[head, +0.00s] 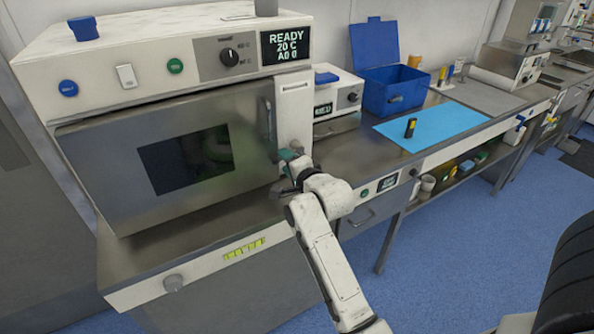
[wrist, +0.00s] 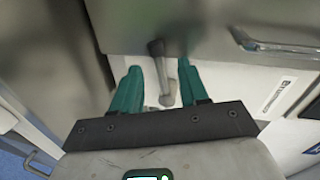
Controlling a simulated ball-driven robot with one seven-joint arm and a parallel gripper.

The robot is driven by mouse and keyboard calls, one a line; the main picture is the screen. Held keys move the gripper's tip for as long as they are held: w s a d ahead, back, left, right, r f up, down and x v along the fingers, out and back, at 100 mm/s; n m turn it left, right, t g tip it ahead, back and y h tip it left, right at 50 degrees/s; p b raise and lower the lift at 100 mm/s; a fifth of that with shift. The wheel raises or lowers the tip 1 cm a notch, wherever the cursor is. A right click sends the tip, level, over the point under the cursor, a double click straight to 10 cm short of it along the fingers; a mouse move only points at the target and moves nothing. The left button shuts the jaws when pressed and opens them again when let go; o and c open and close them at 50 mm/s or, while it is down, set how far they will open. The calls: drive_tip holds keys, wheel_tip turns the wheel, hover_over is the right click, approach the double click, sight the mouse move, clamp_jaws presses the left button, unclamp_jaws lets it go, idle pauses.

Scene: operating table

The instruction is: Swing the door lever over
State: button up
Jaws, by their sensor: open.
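The door lever (wrist: 164,85) is a grey bar with a knob at its upper end, on a pale panel in the wrist view. My gripper (wrist: 160,70) has two teal fingers, spread apart, one on each side of the lever. A gap shows on both sides, so they do not appear shut on it. In the head view my gripper (head: 287,157) is at the right edge of the oven door (head: 110,165), below its upright handle (head: 268,125). The door looks closed and has a dark window. My gripper and wrist mostly hide the lever there.
The oven's display (head: 286,46) reads READY, 20 C. A steel counter runs right, with a small white device (head: 338,95), an open blue box (head: 392,88) and a blue mat (head: 450,122) holding a small yellow-black object (head: 410,127). Blue floor lies in front.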

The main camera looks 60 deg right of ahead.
drive_tip(key=b+v, duration=0.1)
drive_tip(key=v, duration=0.8)
drive_tip(key=shift+s, duration=0.15)
drive_tip(key=shift+a, duration=0.1)
drive_tip(key=s+a+f+n+g+y, duration=0.2)
drive_tip(key=a+f+n+g+y, duration=0.25)
drive_tip(key=a+f+n, duration=0.6)
drive_tip(key=s+a+f+n+g+y, duration=0.4)
drive_tip(key=s+a+f+n+g, duration=0.3)
drive_tip(key=s+a+f+n, duration=0.4)
drive_tip(key=s+a+n, duration=0.1)
drive_tip(key=s+a, duration=0.2)
drive_tip(key=shift+s+f+g, duration=0.25)
drive_tip(key=shift+s+g, duration=0.1)
drive_tip(key=shift+s, duration=0.05)
